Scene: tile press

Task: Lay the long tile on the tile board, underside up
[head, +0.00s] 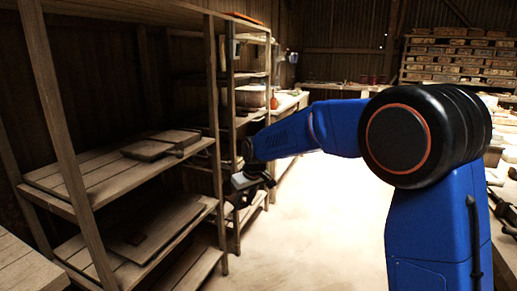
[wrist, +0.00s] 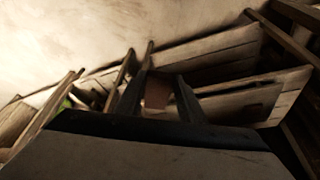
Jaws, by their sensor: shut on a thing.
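My gripper (head: 243,200) hangs in front of the shelf rack in the head view, pointing down. In the wrist view its two dark fingers (wrist: 158,90) are shut on a flat reddish-brown piece, which appears to be the long tile (wrist: 158,92). Which face of it is up cannot be told. In the head view the held tile is too small and dark to make out. A flat wooden board (head: 165,214), perhaps the tile board, lies on the lower shelf left of my gripper.
Rack posts (head: 216,130) stand between the shelves and the aisle. The pale floor (head: 310,220) right of the rack is clear. Stacked goods (head: 460,55) stand at the back right.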

